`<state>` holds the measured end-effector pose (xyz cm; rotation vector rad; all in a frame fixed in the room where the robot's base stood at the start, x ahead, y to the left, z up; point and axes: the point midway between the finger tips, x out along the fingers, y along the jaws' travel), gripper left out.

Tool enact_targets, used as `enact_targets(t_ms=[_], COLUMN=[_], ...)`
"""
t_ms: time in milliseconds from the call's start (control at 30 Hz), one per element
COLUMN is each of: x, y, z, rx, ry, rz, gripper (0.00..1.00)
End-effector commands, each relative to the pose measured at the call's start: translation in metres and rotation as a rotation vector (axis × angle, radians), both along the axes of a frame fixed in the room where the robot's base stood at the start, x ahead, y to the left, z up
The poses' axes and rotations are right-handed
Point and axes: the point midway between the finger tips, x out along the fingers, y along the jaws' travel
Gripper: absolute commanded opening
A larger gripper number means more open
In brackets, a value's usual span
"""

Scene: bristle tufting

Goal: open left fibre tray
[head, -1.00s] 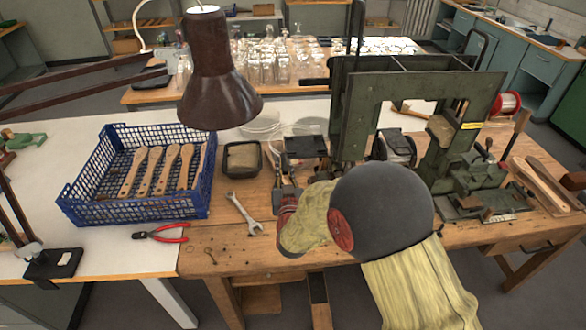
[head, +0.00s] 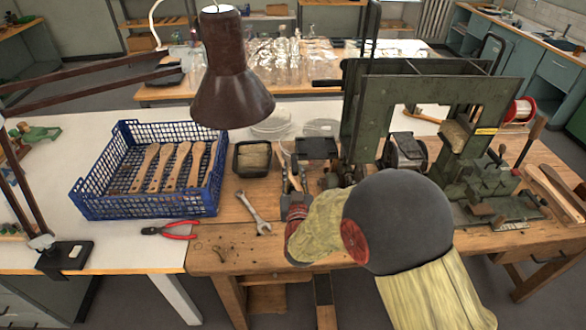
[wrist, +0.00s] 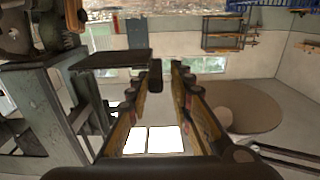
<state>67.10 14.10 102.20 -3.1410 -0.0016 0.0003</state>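A flat black tray-like plate (head: 316,147) sticks out at the left side of the green tufting machine (head: 365,120). It shows as a dark slab (wrist: 115,62) left of my fingers in the wrist view. I cannot tell whether this is the left fibre tray or its lid; it looks level. My gripper (head: 294,182) is just in front of and left of this plate, above the bench. In the wrist view its two fingers (wrist: 162,82) stand apart, with a small dark knob-like piece (wrist: 155,75) showing between the tips. I cannot tell whether they touch it.
A small black bin of tan material (head: 252,158) and a wrench (head: 252,213) lie left of my gripper. A blue crate (head: 150,210) holds wooden brush handles. Red-handled pliers (head: 172,231) lie in front of it. A brown lamp (head: 230,90) hangs over the bench.

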Motion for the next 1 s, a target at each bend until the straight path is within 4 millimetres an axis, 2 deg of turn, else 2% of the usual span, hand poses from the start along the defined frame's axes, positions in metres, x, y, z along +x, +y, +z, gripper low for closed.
enact_targets(t_ms=[300, 500, 667, 1000], x=[-0.066, -0.091, -0.098, -0.099], y=[0.001, 0.001, 0.001, 0.000], z=[0.000, 0.000, 0.000, 0.000], rx=[-0.001, -0.001, 0.000, -0.001], ry=[0.000, 0.000, -0.001, 0.000], rz=[0.004, 0.003, 0.001, 0.001], gripper=[0.21, 0.21, 0.21, 0.21])
